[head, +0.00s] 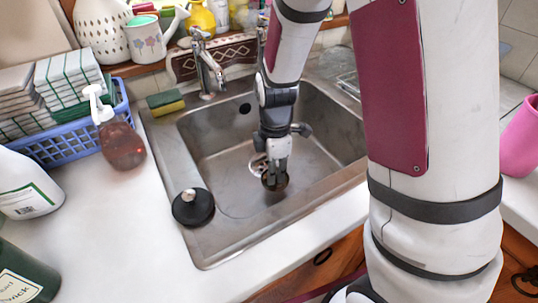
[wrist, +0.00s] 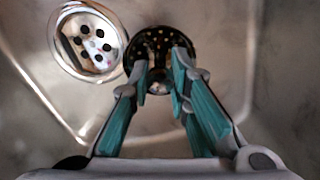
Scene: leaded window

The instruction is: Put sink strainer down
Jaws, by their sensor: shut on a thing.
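The sink strainer (wrist: 160,42) is a dark, round, perforated piece with a small knob. My gripper (wrist: 160,78) is shut on it, with one finger on each side of the knob. In the head view my gripper (head: 276,170) reaches down into the steel sink (head: 222,135), and the strainer (head: 275,182) shows as a dark disc under the fingertips. It is low over the basin floor; I cannot tell whether it touches. The round drain (wrist: 90,42) with several holes lies just left of the strainer, and its rim also shows in the head view (head: 258,168).
A black round stopper (head: 193,207) stands on the sink's left front rim. A soap bottle (head: 122,143), a sponge (head: 165,102) and a blue basket (head: 75,145) are to the left. The faucet (head: 205,62) rises behind. The basin floor around the strainer is clear.

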